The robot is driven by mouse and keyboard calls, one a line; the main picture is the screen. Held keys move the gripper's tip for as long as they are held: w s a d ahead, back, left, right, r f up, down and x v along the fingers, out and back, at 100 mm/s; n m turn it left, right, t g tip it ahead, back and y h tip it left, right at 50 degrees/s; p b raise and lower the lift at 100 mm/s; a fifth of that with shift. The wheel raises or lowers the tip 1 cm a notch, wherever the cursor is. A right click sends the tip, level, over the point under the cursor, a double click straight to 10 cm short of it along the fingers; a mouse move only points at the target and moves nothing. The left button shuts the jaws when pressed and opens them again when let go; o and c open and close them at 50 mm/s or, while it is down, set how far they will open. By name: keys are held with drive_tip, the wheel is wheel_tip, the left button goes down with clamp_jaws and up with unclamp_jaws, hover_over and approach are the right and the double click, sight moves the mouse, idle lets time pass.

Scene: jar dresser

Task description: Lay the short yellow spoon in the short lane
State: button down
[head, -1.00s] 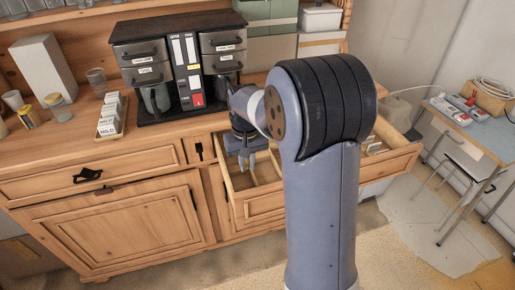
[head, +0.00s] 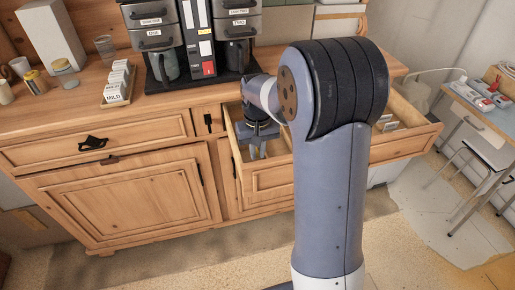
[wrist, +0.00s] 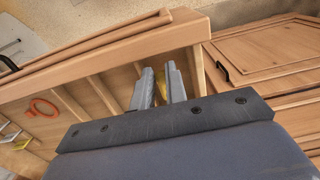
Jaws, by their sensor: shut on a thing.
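The wooden drawer (head: 277,180) stands open, and thin dividers split it into lanes. My gripper (head: 259,151) points down at the drawer's left end. In the wrist view my gripper (wrist: 160,75) has its two grey fingers shut on the yellow spoon (wrist: 162,88). Only a small yellow part of the spoon shows between the fingers, so its length and tilt are hidden. The drawer also shows in the wrist view (wrist: 75,77), with several bare lanes left of the fingers. I cannot tell whether the spoon touches the drawer floor or which lane is the short one.
The counter above holds a dark dispenser (head: 203,50), a rack of cards (head: 118,85) and jars (head: 65,73). A cabinet door (wrist: 270,60) is close right of the fingers. My arm hides the drawer's middle.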

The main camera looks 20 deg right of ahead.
drive_tip(key=shift+f+b, duration=1.9)
drive_tip(key=shift+f, duration=0.85)
drive_tip(key=c, duration=1.3)
unclamp_jaws()
drive_tip(key=shift+c, duration=0.2)
drive_tip(key=shift+r, duration=0.1)
wheel_tip(320, 180, up, 11)
drive_tip(key=shift+f, duration=0.15)
drive_tip(key=shift+f, duration=0.1)
wheel_tip(320, 180, down, 10)
drive_tip(key=shift+f+p, duration=0.15)
drive_tip(key=shift+p, duration=0.15)
drive_tip(key=shift+r+p, duration=1.15)
drive_tip(key=shift+r, duration=0.45)
